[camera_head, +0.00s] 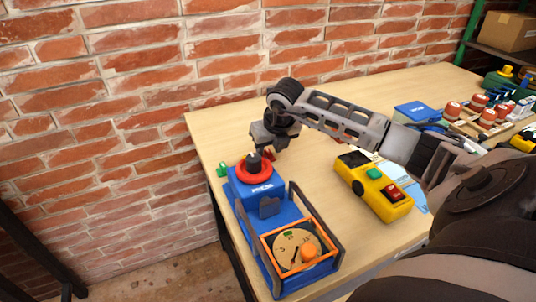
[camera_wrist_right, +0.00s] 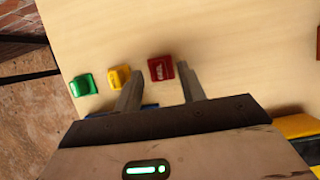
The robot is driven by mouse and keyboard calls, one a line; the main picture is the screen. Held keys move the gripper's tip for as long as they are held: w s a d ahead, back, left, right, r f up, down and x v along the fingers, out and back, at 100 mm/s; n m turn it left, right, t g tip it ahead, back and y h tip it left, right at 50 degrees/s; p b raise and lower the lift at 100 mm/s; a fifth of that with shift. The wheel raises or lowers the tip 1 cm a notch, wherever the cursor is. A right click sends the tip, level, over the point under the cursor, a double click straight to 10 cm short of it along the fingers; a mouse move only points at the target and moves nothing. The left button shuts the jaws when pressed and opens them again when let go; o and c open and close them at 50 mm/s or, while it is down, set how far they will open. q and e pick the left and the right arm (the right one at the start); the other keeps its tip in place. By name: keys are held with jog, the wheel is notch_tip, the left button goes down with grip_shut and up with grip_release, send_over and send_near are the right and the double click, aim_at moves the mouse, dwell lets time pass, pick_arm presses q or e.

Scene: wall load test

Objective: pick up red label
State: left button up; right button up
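The red label (camera_wrist_right: 161,68) is a small red block with pale lettering, lying on the wooden table. In the right wrist view it shows between the tips of my right gripper (camera_wrist_right: 160,70), with gaps to both fingers. I cannot tell the exact height of the fingers over it. In the head view my right gripper (camera_head: 268,142) points down near the table's wall side, and the red label (camera_head: 270,155) shows partly below it. A yellow label (camera_wrist_right: 119,76) and a green label (camera_wrist_right: 83,85) lie in a row beside the red one. My left gripper is not in view.
A blue tester with a red ring and a gauge (camera_head: 268,208) stands just in front of the labels. A yellow box with buttons (camera_head: 373,186) lies to the right. Several tools crowd the far right. A brick wall (camera_head: 150,90) runs behind the table (camera_head: 212,140).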

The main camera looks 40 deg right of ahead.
jog(key=shift+w+f, duration=0.25)
jog(key=shift+f, duration=0.4)
jog(key=c, duration=0.7)
jog(key=shift+d+r, duration=0.1)
jog(key=shift+r, duration=0.1)
